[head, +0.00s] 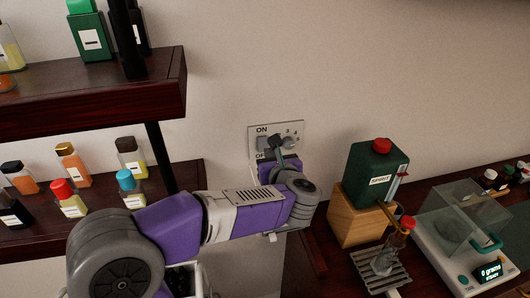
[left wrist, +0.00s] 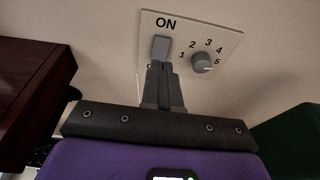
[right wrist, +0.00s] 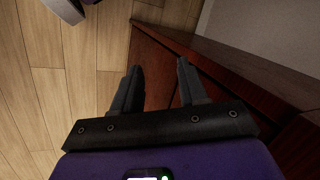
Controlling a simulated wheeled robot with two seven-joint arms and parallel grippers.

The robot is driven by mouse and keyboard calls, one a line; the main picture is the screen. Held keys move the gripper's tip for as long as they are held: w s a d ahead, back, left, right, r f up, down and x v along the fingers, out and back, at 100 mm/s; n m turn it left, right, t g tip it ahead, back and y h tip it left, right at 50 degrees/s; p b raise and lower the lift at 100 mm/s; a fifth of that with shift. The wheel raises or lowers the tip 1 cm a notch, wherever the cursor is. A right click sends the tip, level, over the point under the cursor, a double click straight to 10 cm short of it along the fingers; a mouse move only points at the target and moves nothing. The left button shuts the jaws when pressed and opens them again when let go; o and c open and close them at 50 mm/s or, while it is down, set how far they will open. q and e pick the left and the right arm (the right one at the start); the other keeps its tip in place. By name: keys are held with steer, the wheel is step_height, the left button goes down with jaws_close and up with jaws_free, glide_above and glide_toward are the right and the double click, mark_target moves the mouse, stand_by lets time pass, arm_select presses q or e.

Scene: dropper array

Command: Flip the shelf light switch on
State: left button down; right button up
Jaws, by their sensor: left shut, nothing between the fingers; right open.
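The light switch panel (head: 291,127) is a pale plate on the wall, marked ON above and OFF below. It also shows in the left wrist view (left wrist: 222,43). Its grey rocker switch (left wrist: 161,47) sits under the word ON, left of a round dial knob (left wrist: 202,63) with numbers. My left gripper (head: 274,143) is in front of the panel, shut and empty. In the left wrist view its fingertips (left wrist: 158,67) overlap the rocker's lower end; I cannot tell whether they touch it. My right gripper (right wrist: 159,67) is open and empty, low beside dark wood furniture.
Dark wooden shelves (head: 100,110) with bottles stand left of the panel. A green spirit bottle (head: 375,170) on a wooden block (head: 352,215) stands to the right, beside a small glass bottle (head: 390,252) on a rack and a scale (head: 455,262). The wall above the panel is clear.

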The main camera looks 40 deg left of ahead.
arm_select(q)
steer(key=v, duration=0.3)
steer(key=r+v, duration=0.1)
steer(key=v, duration=0.1)
steer(key=shift+d+r, duration=0.15)
steer(key=shift+d, duration=0.1)
stand_by(0.3)
